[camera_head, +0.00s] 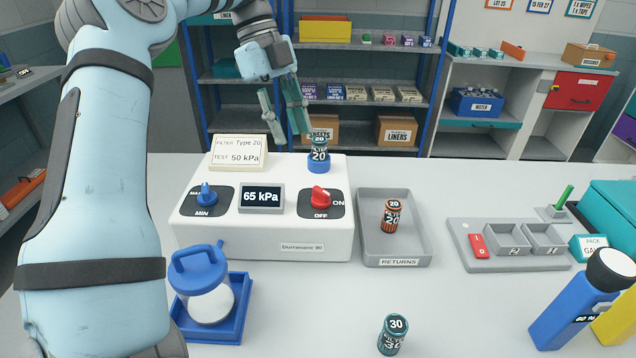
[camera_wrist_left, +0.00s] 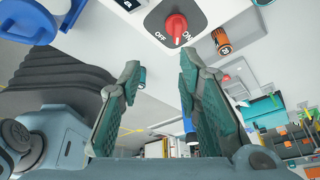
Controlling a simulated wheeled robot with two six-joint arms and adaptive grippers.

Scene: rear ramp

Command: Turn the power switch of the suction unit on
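The white suction unit (camera_head: 262,240) stands on the bench in the head view. Its red power switch (camera_head: 320,196) is on the front right, with OFF below it and ON to its right; I cannot tell its setting. The switch also shows at the top of the left wrist view (camera_wrist_left: 176,28). My left gripper (camera_head: 286,138) is open and empty, above and behind the unit, apart from the switch. Its spread fingers also show in the left wrist view (camera_wrist_left: 160,65). The display (camera_head: 261,197) reads 65 kPa. My right gripper is not in view.
A blue dial (camera_head: 207,194) is on the unit's left. A filter marked 20 (camera_head: 319,148) stands on its top beside a card (camera_head: 238,152). A returns tray (camera_head: 370,251) lies to the right, a blue-lidded jar (camera_head: 207,290) in front left, a filter marked 30 (camera_head: 392,335) in front.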

